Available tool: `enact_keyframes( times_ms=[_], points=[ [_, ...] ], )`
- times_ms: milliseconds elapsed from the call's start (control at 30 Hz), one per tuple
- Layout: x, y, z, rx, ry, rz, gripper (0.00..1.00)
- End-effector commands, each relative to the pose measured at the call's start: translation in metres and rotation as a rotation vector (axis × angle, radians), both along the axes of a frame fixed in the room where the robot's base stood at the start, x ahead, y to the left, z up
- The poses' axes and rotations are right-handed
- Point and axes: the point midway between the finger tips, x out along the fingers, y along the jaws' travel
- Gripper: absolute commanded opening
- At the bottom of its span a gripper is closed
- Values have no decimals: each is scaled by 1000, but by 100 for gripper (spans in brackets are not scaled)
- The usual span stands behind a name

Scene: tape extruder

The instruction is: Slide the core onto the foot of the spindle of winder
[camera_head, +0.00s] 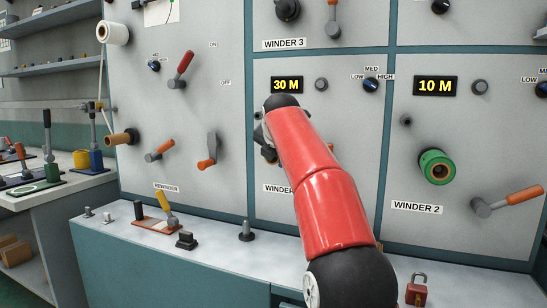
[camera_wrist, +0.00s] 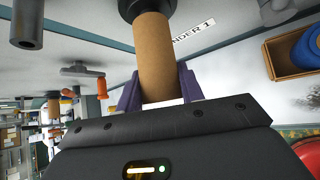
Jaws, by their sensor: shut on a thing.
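The core is a brown cardboard tube (camera_wrist: 154,55) in the wrist view. My gripper (camera_wrist: 158,90) is shut on its near end, with a purple finger on each side. The core's far end meets a dark round foot (camera_wrist: 147,8) on the grey panel, beside a label ending in "NDER 1". It looks lined up with the foot; whether it touches or sits over it, I cannot tell. The spindle itself is hidden by the core. In the head view my red arm covers most of this winder, and the gripper and core are hidden.
Winder 2 carries a green-rimmed roll (camera_head: 437,167) and an orange-handled crank (camera_head: 507,201) at right. In the wrist view, a grey peg (camera_wrist: 27,25) and an orange-handled crank (camera_wrist: 101,88) stick out to the left. A box (camera_wrist: 283,62) holding something blue is at right.

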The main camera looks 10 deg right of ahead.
Motion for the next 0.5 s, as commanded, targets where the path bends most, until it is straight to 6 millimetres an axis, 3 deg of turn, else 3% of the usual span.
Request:
enact_keyframes(
  times_ms=[400, 433, 500],
  points=[
    [8, -7, -1, 1, 0, -1, 3],
    [8, -7, -1, 1, 0, -1, 39],
    [8, -7, -1, 1, 0, -1, 48]
  ],
)
